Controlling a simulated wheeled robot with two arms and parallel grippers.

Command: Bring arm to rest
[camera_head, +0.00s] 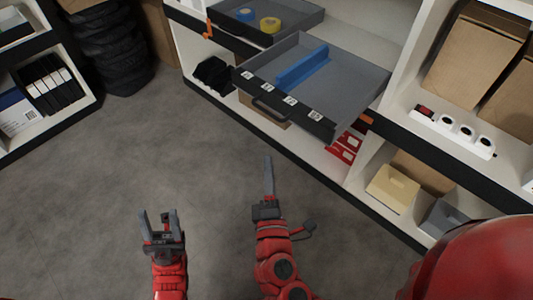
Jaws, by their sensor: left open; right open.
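My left gripper (159,220) is low in the picture, left of the middle. Its two grey fingers stand apart with nothing between them. My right gripper (268,178) is to its right, pointing up the picture toward the shelving. It is seen edge-on, so its fingers overlap, and I see nothing held in it. Both grippers appear over the bare grey floor (110,190), apart from each other and from the furniture.
A grey drawer (345,72) with a blue divider (302,68) is pulled out of the shelving above my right gripper. Another drawer (300,20) holds blue and yellow tape rolls. Black tyres (105,45) stand at the back left, beside a shelf (75,70).

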